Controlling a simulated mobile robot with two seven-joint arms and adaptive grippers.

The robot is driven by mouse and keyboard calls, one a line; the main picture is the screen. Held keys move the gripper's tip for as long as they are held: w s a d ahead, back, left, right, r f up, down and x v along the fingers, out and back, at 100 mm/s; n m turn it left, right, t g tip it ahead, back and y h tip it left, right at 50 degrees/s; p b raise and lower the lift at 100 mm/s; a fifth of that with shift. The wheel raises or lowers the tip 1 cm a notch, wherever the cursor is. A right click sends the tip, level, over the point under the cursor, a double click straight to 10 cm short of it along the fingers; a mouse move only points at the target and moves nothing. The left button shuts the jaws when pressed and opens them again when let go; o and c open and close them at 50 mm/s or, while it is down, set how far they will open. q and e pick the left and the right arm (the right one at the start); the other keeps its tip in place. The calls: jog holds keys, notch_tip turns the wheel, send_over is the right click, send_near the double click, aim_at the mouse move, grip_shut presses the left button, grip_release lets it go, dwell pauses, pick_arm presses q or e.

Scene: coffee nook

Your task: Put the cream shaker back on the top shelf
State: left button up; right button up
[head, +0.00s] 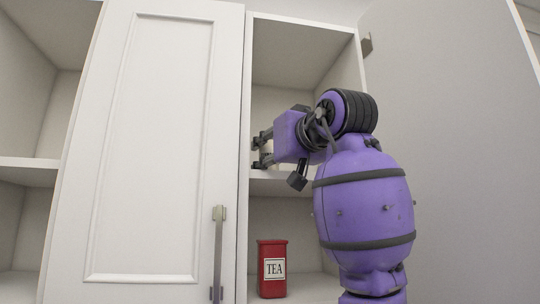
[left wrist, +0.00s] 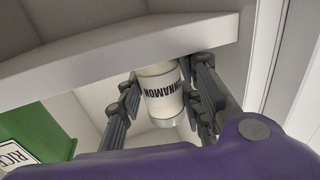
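The cream shaker (left wrist: 162,92), with dark CINNAMON lettering and a silvery end, sits between the fingers of my left gripper (left wrist: 163,105) in the left wrist view. The fingers appear to press on both its sides. Its other end meets the edge of a white shelf board (left wrist: 120,62); whether it touches is unclear. In the head view my left gripper (head: 265,150) is at the open cabinet bay, just above the shelf board (head: 282,184). Only a small pale part of the shaker shows between the fingers. My right gripper is not seen.
A red TEA tin (head: 272,268) stands in the compartment below the shelf board. A closed white door (head: 160,150) is left of the bay, and an open door panel (head: 455,150) is on the right. A green RICE container (left wrist: 38,133) shows in the left wrist view.

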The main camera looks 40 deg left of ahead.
pick_arm(q)
jog(key=o, duration=0.4)
jog(key=shift+w, duration=0.1)
jog(key=shift+c, duration=0.2)
jog(key=shift+r, duration=0.25)
jog(key=v, duration=1.2)
jog(key=shift+b, duration=0.45)
